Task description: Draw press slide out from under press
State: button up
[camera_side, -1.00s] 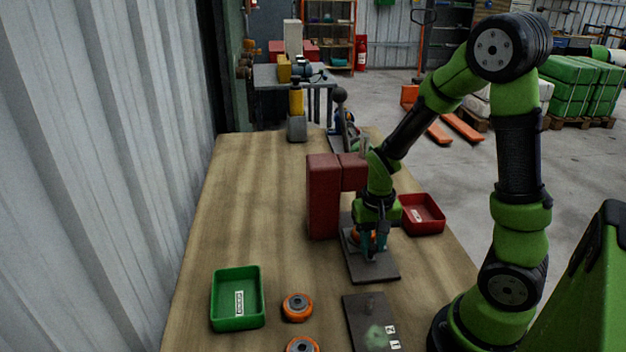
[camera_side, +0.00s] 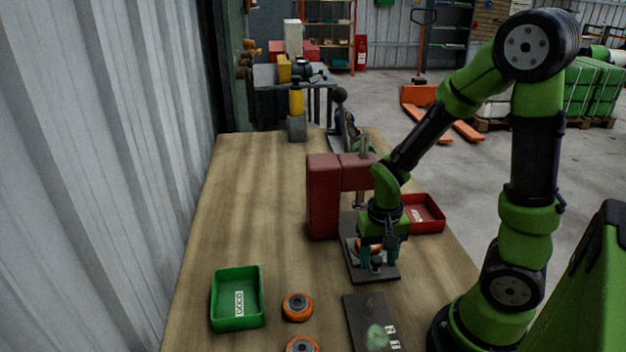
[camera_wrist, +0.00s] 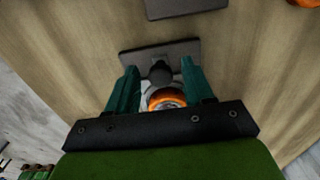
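The red press (camera_side: 323,200) stands on the bench, with its arm reaching right over a dark base. The press slide (camera_side: 357,274) is a dark flat plate lying in front of the press. The wrist view also shows the slide (camera_wrist: 187,46), with a dark upright knob (camera_wrist: 160,72) on it. An orange-rimmed wheel (camera_wrist: 166,98) sits behind the knob, partly hidden by my gripper. My gripper (camera_wrist: 158,68) points down over the slide. Its two teal fingers stand apart on either side of the knob, with gaps showing.
A green tray (camera_side: 216,303) and orange-rimmed wheels (camera_side: 297,307) lie at the front left. A dark plate (camera_side: 362,318) with a pale green patch lies in front of the slide. A red tray (camera_side: 436,220) stands right of the press. The bench left of the press is clear.

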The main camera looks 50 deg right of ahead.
jog(key=shift+r, duration=0.15)
notch_tip(320, 180, up, 17)
dwell(0.5)
jog(key=shift+f, duration=0.2)
jog(key=a+r+n+t+y, duration=0.2)
jog(key=a+r+n+t, duration=0.1)
jog(key=a+n+t, duration=0.2)
jog(key=a+t, duration=0.2)
jog(key=a, duration=0.1)
jog(key=shift+a+r, duration=0.35)
jog(key=shift+r, duration=0.05)
